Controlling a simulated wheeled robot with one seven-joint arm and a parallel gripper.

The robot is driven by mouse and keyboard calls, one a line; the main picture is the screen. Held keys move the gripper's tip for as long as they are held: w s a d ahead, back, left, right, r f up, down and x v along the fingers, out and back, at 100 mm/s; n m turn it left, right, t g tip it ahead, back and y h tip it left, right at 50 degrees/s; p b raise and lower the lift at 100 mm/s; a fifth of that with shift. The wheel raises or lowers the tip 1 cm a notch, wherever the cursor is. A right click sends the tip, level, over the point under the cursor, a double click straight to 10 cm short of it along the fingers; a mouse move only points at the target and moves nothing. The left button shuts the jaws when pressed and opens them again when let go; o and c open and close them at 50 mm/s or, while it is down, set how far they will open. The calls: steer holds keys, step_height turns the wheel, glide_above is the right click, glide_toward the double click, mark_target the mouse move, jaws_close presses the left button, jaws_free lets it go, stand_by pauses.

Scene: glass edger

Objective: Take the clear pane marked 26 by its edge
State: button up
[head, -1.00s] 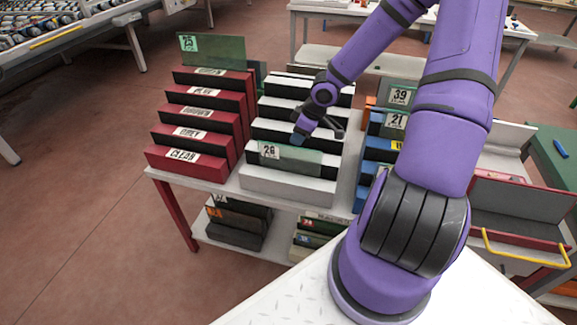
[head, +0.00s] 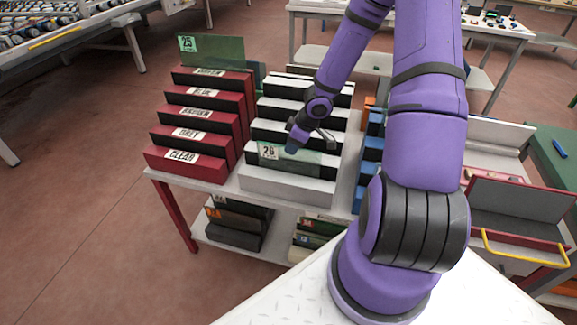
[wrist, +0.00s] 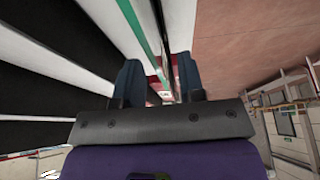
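The clear pane marked 26 (head: 308,163) stands upright in the front slot of the white-and-black rack. Its white 26 label (head: 268,151) is at its upper left. My gripper (head: 292,146) is at the pane's top edge, right of the label. In the wrist view the green pane edge (wrist: 138,24) runs in between the two fingers of my gripper (wrist: 160,76). The fingers are apart, with a gap visible between them. Whether either finger touches the glass cannot be told.
A red rack (head: 186,158) with labelled slots stands to the left, with a green pane marked 25 (head: 215,50) at its back. A blue rack (head: 369,168) is to the right, partly behind my arm. More panes stand on the lower shelf (head: 270,245).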

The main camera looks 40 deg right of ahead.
mark_target(289, 165)
steer(key=shift+x, duration=2.15)
steer(key=shift+w+d, duration=0.15)
steer(key=shift+w, duration=0.05)
jaws_close()
